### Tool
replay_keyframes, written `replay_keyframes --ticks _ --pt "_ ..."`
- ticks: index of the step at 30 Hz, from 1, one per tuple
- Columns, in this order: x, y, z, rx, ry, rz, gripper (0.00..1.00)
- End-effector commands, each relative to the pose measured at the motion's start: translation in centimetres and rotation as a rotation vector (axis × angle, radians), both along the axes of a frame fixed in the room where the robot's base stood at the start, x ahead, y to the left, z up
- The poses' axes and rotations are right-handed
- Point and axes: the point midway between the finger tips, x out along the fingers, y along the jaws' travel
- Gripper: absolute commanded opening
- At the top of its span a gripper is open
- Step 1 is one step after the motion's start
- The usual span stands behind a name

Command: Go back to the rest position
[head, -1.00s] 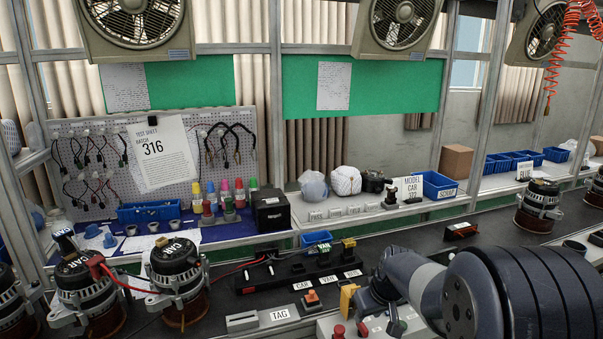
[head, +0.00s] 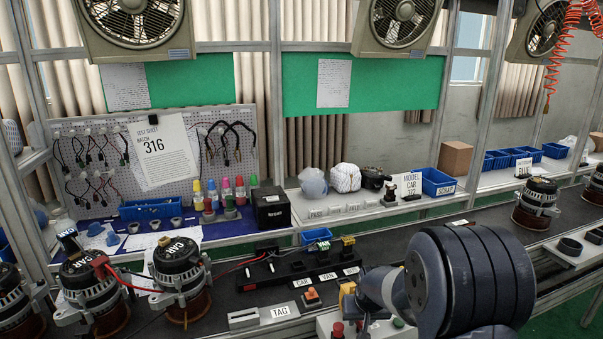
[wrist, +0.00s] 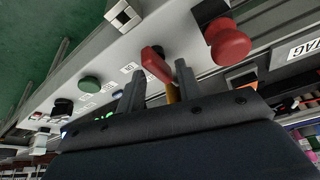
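My gripper (wrist: 158,85) is seen in the wrist view, its two grey fingers apart with nothing visibly held between them. It points at a grey control panel (wrist: 190,48) with a red mushroom button (wrist: 229,43), a red lever-like part (wrist: 153,60) and a green button (wrist: 90,84). A yellow part (wrist: 171,92) shows partly hidden behind the right finger. In the head view my arm fills the lower right over the bench, and it hides the gripper's fingers. The rest position itself is not marked in either view.
Alternators (head: 180,275) stand at the left of the bench, with a red lead running to the black test block (head: 300,270). A TAG box (head: 262,315) lies in front. Another alternator (head: 536,203) stands at the right. A blue scrap bin (head: 438,184) is behind.

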Motion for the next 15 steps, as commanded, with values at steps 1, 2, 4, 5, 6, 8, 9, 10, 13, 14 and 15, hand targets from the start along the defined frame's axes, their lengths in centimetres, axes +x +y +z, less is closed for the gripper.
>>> replay_keyframes --ticks 1,2,4,5,6,8,9,10,13,14,15 --pt "0.0 0.1 0.0 0.000 0.000 -0.019 0.34" --pt "0.0 0.1 0.0 0.000 0.000 -0.030 0.34" --pt "0.0 0.1 -0.1 0.000 0.000 -0.061 0.34" --pt "0.0 0.1 -0.1 0.000 0.000 -0.074 0.34" --pt "0.0 0.1 -0.1 0.000 0.000 -0.092 0.34" --pt "0.0 0.1 -0.1 0.000 -0.001 -0.119 0.34" --pt "0.0 0.1 -0.1 0.000 -0.002 -0.135 0.34" --pt "0.0 0.1 -0.1 0.000 -0.003 -0.148 0.34" --pt "-0.5 0.1 1.7 0.001 -0.007 -0.155 0.34" --pt "-0.7 0.2 2.2 0.001 -0.007 -0.154 0.34" --pt "-1.0 0.2 2.7 0.001 -0.006 -0.154 0.34"
